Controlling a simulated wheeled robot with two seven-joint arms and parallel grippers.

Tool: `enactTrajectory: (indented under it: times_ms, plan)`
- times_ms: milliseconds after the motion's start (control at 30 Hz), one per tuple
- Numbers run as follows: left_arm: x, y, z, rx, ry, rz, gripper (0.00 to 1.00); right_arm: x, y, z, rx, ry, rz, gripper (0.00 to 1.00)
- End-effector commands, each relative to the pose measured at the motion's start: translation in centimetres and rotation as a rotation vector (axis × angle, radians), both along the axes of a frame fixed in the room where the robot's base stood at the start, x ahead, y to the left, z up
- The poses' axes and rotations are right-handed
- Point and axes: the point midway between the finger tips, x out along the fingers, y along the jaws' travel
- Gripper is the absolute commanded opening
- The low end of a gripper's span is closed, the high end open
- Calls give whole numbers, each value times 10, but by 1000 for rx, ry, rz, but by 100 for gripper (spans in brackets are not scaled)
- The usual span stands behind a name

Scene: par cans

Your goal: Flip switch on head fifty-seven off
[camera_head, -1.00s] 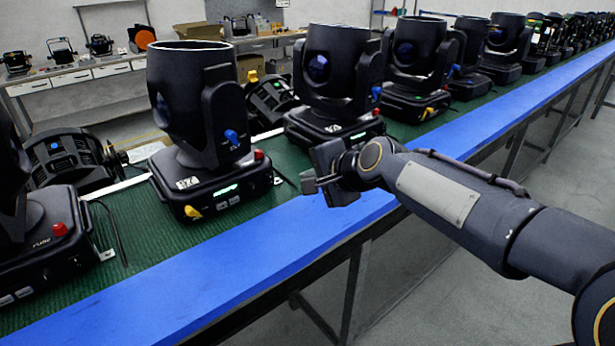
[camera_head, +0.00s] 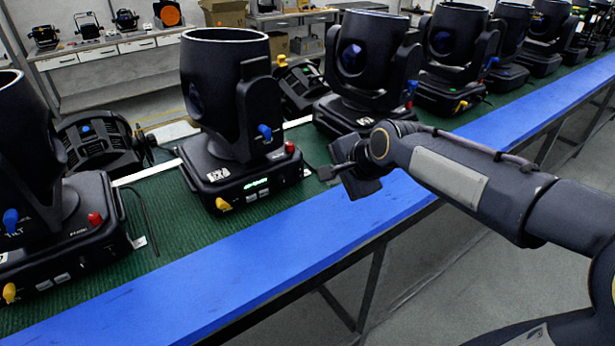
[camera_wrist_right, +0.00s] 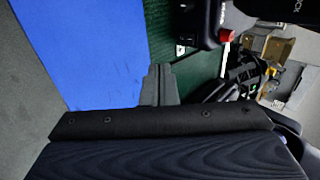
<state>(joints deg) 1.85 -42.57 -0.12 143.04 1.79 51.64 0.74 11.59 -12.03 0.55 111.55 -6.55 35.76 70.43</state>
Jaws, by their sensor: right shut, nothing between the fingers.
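The nearest whole moving head (camera_head: 225,110) stands upright on the green belt, with a white number label (camera_head: 218,174) too small to read surely. Its base front has a lit green display (camera_head: 256,184), a red knob or switch (camera_head: 290,147) at the right corner and a yellow one (camera_head: 224,204) at the left. A blue one (camera_head: 265,131) is on its yoke. My right gripper (camera_head: 328,173) is shut and empty, just right of the red part and apart from it. My left gripper is out of view.
Another head (camera_head: 35,190) stands at the left, and more heads (camera_head: 370,65) line the belt to the right. A blue rail (camera_head: 190,275) runs along the near edge. A cable (camera_head: 140,215) lies between the left heads. Benches stand behind.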

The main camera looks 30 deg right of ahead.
Motion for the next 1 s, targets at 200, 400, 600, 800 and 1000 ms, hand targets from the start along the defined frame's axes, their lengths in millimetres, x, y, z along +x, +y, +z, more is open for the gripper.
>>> enactTrajectory:
  times_ms: [200, 400, 600, 800, 1000]
  plan:
    - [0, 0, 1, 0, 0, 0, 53, 32, 3, -36, 0, 7, 4, 0]
    - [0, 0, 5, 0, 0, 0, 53, 61, 6, -59, 1, 2, 4, 0]
    - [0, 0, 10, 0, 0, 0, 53, 86, 7, -61, 0, 1, 1, 0]
    - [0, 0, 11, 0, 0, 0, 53, 93, 7, -63, -1, -1, 1, 0]
    - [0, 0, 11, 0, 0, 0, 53, 93, 7, -63, -1, -1, 1, 0]
